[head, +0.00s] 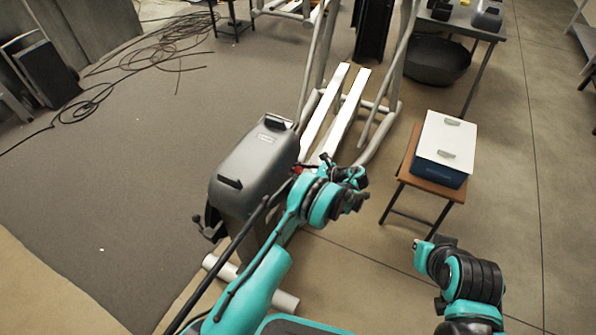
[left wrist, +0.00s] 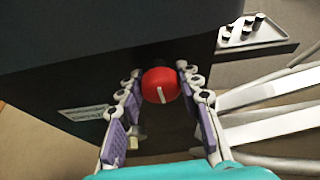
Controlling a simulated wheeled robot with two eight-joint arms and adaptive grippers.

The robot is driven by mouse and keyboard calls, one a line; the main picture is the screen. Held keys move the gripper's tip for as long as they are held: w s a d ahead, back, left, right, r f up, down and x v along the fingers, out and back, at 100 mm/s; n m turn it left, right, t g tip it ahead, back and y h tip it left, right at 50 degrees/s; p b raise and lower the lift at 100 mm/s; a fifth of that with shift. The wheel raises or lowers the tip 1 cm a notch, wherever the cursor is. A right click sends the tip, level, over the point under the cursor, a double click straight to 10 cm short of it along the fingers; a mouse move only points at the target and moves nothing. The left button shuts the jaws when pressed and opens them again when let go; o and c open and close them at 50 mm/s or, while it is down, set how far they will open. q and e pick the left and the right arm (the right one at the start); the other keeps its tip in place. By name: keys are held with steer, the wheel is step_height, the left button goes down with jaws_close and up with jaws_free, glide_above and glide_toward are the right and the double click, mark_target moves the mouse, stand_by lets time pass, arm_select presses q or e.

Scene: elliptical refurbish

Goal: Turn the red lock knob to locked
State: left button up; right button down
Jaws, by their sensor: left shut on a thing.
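The red lock knob (left wrist: 160,86) sits on the dark side of the elliptical's housing (left wrist: 60,50), with a white pointer line that runs nearly upright in the left wrist view. A sliver of red from the knob (head: 297,169) also shows in the head view, mostly hidden by my left wrist. My left gripper (left wrist: 158,80) has one finger on each side of the knob and is shut on it. The grey housing (head: 255,165) stands left of my left arm in the head view. I see my right arm at lower right, but cannot make out its gripper.
A wooden stool (head: 410,165) carrying a blue box with a white lid (head: 445,140) stands to the right. White pedal rails (head: 340,110) extend behind my left wrist. Cables (head: 150,50) lie on the floor at upper left. Open floor lies between the stool and my right arm.

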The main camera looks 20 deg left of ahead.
arm_select(q)
steer(key=shift+s+n+t, duration=0.1)
steer(key=shift+n+t, duration=1.4)
steer(key=shift+n, duration=0.6)
steer(key=o, duration=1.2)
steer(key=shift+c, duration=0.2)
steer(key=shift+d, duration=0.1)
steer(key=v, duration=1.1)
steer(key=shift+s+d+r, duration=0.2)
steer(key=shift+s+d, duration=0.05)
steer(key=shift+s, duration=0.05)
